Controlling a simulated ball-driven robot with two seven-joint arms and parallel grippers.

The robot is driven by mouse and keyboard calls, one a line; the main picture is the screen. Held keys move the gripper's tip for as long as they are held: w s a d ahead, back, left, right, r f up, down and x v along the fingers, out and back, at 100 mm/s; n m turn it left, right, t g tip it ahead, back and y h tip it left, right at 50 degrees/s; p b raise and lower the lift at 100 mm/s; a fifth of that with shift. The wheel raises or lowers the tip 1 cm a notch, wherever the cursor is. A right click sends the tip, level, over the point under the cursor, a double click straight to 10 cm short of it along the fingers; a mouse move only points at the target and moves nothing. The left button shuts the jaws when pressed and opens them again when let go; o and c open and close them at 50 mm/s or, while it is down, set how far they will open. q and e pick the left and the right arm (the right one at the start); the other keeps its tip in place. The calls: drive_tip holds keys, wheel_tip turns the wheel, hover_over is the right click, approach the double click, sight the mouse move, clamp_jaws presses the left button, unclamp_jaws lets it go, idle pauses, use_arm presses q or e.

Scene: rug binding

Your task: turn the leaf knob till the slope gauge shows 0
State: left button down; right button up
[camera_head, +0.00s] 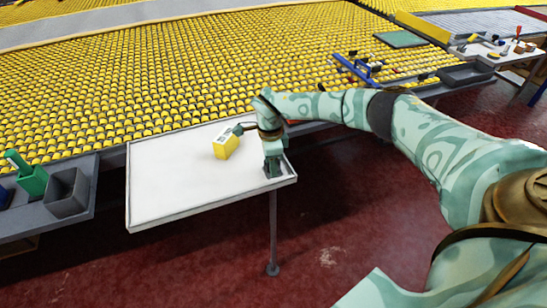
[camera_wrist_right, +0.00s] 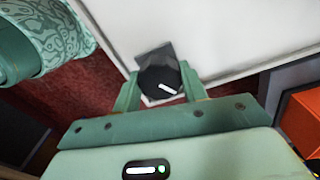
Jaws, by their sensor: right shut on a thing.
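The leaf knob (camera_wrist_right: 157,78) is black and round with a white pointer line, at the edge of the white leaf in the right wrist view. My right gripper (camera_wrist_right: 160,90) is shut on it, one finger at each side. In the head view my right gripper (camera_head: 273,172) reaches down at the right corner of the leaf (camera_head: 165,185) and hides the knob. The slope gauge (camera_head: 226,146) is a yellow box standing on the leaf, left of the gripper. Its reading is too small to tell. My left gripper is not in view.
A big bed of yellow rollers (camera_head: 180,75) lies behind the leaf. A grey bin (camera_head: 68,192) and a green thing (camera_head: 32,180) stand on a side shelf at left. An orange box (camera_wrist_right: 302,122) shows at right in the wrist view. Most of the leaf is clear.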

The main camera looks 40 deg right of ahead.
drive_tip(key=m+p, duration=0.1)
drive_tip(key=m, duration=0.1)
drive_tip(key=m+p, duration=0.1)
drive_tip(key=m, duration=0.2)
drive_tip(key=shift+w+r+m+p, duration=0.15)
drive_tip(key=shift+r+m+p, duration=0.15)
drive_tip(key=shift+r+p, duration=0.1)
drive_tip(key=m+p, duration=0.2)
drive_tip(key=m, duration=0.3)
drive_tip(key=shift+m, duration=0.3)
drive_tip(key=m+p, duration=0.1)
drive_tip(key=m, duration=0.4)
drive_tip(key=shift+d+p, duration=0.1)
drive_tip(key=shift+p, duration=0.3)
drive_tip(key=m+p, duration=0.1)
drive_tip(key=m, duration=0.4)
drive_tip(key=shift+f+m, duration=0.1)
drive_tip(key=shift+m, duration=0.3)
drive_tip(key=m+p, duration=0.1)
drive_tip(key=m, duration=0.8)
drive_tip(key=shift+y+p, duration=0.3)
drive_tip(key=shift+p, duration=0.05)
drive_tip(key=m, duration=0.6)
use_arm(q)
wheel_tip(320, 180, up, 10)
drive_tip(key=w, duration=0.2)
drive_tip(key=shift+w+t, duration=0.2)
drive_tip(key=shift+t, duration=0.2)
use_arm(e)
drive_tip(key=m, duration=0.6)
